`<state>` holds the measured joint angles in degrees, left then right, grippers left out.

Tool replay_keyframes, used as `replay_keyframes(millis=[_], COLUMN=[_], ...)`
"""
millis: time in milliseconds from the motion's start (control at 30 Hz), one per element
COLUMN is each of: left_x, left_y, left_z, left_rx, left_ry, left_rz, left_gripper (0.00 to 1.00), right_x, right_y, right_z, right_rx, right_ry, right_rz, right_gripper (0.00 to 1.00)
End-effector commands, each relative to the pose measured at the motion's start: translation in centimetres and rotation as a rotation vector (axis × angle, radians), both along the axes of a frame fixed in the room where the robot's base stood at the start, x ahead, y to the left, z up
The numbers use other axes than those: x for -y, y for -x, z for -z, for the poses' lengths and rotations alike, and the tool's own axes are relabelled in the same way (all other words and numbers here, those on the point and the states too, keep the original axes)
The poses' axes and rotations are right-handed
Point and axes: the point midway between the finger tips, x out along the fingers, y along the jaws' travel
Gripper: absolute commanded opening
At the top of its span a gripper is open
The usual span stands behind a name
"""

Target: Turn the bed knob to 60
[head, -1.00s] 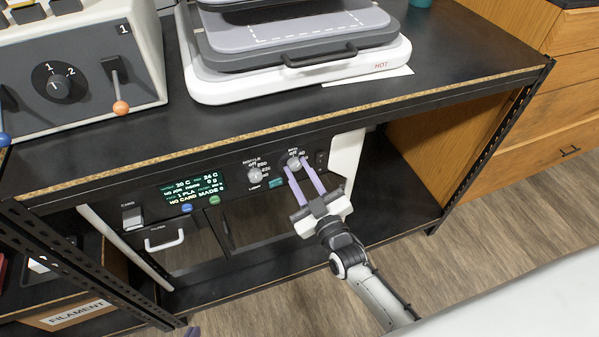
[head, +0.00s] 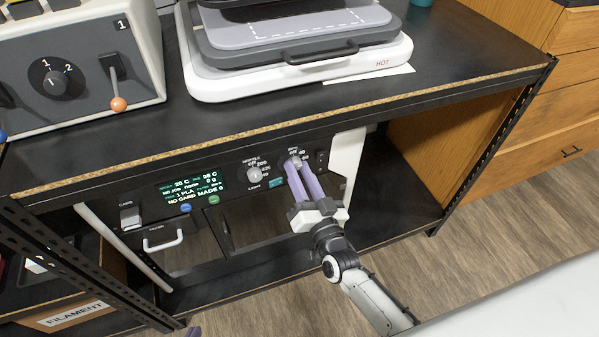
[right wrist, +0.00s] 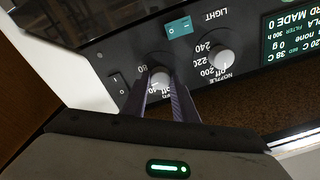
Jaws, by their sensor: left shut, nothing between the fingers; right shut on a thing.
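The bed knob (head: 293,164) is a small light-grey dial at the right of the black printer panel, with printed marks around it. It also shows in the right wrist view (right wrist: 160,76), where marks such as 80, 40 and off can be read. My right gripper (head: 296,170) has its purple fingers shut on the bed knob; they hide part of it, and I cannot tell exactly where its pointer sits. The green display (head: 193,190) seems to read 20 C and 38 C. Only a purple tip of my left gripper (head: 193,331) shows at the bottom edge.
The nozzle knob (head: 254,174) is just left of the bed knob, with a teal light switch (head: 277,182) between and below. A black rocker switch (head: 320,158) is to the right. The shelf edge (head: 300,117) overhangs the panel; a heat press (head: 300,80) stands above.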

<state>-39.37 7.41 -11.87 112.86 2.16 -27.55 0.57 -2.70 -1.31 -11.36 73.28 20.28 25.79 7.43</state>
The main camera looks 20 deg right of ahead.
Motion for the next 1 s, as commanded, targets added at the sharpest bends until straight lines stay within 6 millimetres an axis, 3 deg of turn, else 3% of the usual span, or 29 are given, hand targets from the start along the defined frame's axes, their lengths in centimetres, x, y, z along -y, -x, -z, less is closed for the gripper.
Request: replay_keyframes(millis=[767,800,867,1000], left_x=[0.05,0.05,0.04,0.04], left_y=[0.1,0.11,0.12,0.14], left_z=[0.26,0.28,0.31,0.35], left_rx=[-0.004,-0.005,-0.005,-0.006], left_ry=[0.0,0.0,0.0,-0.001], left_rz=[0.001,0.001,0.001,0.001], left_gripper=[0.0,0.0,0.0,0.0], right_x=[-0.07,-0.07,-0.06,-0.05], right_y=[0.07,0.07,0.06,0.05], right_z=[0.12,0.12,0.11,0.08], right_rx=[-0.006,-0.006,-0.006,-0.005], right_ry=[-0.096,-0.096,-0.096,-0.095], right_rz=[-0.001,-0.001,-0.001,-0.001], right_gripper=[0.03,0.32,0.42,0.44])
